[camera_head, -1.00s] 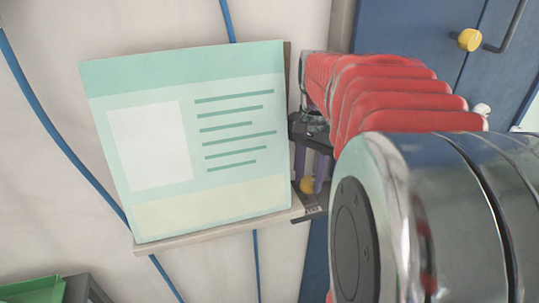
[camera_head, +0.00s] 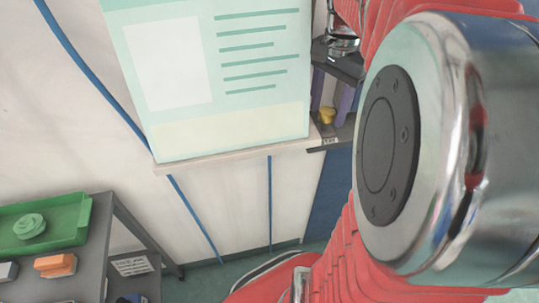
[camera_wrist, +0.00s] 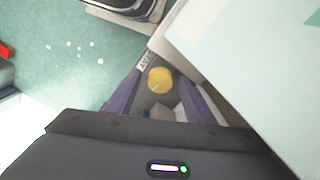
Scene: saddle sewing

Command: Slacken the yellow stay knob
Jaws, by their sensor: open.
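The yellow stay knob (camera_head: 327,115) sits on a dark bracket beside the right edge of the teal-headed board. In the wrist view the round yellow knob (camera_wrist: 160,79) lies ahead of my gripper (camera_wrist: 160,98), between its two purple fingers. A label reading STAY is on the bracket next to it. The fingers are open and stand apart on either side of the knob; I cannot tell whether they touch it. In the head view my gripper (camera_head: 331,100) is partly hidden behind the bracket area and my arm.
The tilted teal board (camera_head: 225,75) rests on a pale ledge (camera_head: 240,156) close left of my gripper. A grey rack (camera_head: 150,238) with a green tray (camera_head: 62,232) and an orange block (camera_head: 56,264) stands lower left. Blue cables run down the pale wall.

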